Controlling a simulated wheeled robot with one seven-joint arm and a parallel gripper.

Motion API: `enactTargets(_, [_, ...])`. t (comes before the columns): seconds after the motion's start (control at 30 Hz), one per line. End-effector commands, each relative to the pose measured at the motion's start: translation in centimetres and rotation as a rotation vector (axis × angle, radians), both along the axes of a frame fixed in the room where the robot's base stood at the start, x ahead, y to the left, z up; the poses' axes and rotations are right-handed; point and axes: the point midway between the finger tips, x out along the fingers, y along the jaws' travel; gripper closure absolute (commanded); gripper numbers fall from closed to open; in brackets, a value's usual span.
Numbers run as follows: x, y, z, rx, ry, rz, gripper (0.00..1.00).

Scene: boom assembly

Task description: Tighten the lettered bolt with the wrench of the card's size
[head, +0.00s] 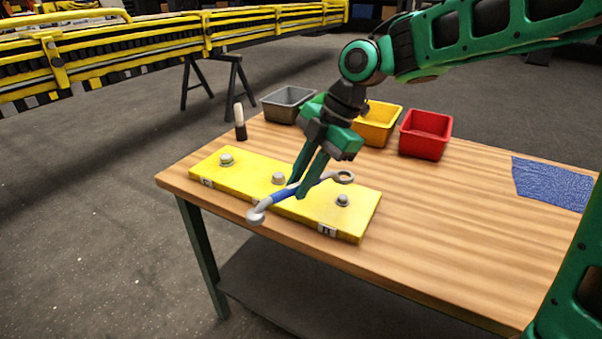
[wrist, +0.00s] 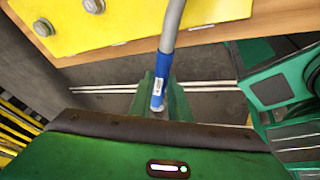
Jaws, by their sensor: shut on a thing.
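A grey wrench with a blue grip (head: 285,194) is held in my gripper (head: 298,188), above the front part of the yellow plate (head: 243,181). One wrench end hangs past the plate's front edge; the other, a ring, is near the right bolt (head: 342,200). The left bolt (head: 227,160) and middle bolt (head: 278,178) stand on the plate, the middle one close behind the wrench. The wrist view shows the blue grip (wrist: 161,68) between my fingers. I see no card.
A grey bin (head: 288,103), a yellow bin (head: 381,122) and a red bin (head: 426,134) stand along the table's back. A blue mat (head: 552,184) lies at right. The table's (head: 440,230) middle right is clear.

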Motion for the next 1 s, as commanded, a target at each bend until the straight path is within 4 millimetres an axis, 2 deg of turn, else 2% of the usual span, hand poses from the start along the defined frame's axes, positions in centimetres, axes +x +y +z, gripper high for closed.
enactTargets(0.5, [0.2, -0.5, -3.8, 0.0, 0.001, -0.009, 1.0])
enactTargets(1.0, [0.2, -0.6, -4.5, 0.0, -0.001, -0.009, 1.0])
